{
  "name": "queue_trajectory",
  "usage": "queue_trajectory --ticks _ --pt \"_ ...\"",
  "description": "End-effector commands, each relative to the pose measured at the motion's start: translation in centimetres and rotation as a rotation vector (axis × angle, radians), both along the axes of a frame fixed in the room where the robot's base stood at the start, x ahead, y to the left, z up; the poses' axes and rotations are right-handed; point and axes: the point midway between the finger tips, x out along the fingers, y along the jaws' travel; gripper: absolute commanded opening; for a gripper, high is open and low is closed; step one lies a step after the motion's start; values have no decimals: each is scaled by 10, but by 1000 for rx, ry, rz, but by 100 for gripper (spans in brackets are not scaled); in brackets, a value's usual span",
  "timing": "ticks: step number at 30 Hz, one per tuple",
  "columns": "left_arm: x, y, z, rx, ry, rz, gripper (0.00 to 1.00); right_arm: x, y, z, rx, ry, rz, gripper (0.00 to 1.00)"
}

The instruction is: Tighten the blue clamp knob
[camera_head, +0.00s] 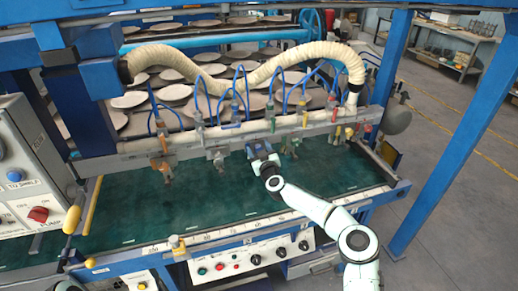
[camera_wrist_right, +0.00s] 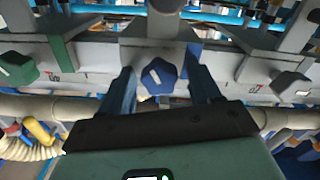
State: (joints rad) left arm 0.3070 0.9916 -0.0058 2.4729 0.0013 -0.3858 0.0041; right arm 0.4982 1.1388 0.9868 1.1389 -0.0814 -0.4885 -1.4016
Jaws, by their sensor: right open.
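The blue clamp knob (camera_wrist_right: 159,76) shows in the middle of the right wrist view, on the front of a grey clamp bracket on the rail. My right gripper (camera_wrist_right: 162,68) is open, with one blue finger on each side of the knob. A gap shows between the knob and each finger. In the head view my right gripper (camera_head: 261,153) reaches up to the clamp rail above the green table, and the knob is hidden or too small to make out there. My left gripper is not in view.
A green knob (camera_wrist_right: 18,68) is on the clamp to the left and a grey knob (camera_wrist_right: 290,85) on the clamp to the right. An orange clamp (camera_head: 160,163) hangs further left on the rail. The green table (camera_head: 130,215) below is clear.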

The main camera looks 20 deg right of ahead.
Motion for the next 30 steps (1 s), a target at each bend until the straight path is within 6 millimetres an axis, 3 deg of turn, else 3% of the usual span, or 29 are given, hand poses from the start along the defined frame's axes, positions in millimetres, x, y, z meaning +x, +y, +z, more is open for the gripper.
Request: queue_trajectory --ticks 5,9,10,20,30 --pt "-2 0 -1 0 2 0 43 -1 0 -2 0 2 0 59" --pt "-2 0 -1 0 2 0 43 -1 0 -2 0 1 1 14" --pt "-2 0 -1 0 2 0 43 -1 0 -2 0 1 1 7" --pt "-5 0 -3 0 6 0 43 -1 0 -1 14 0 0 7" --pt "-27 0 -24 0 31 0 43 -2 0 0 178 0 -1 7"
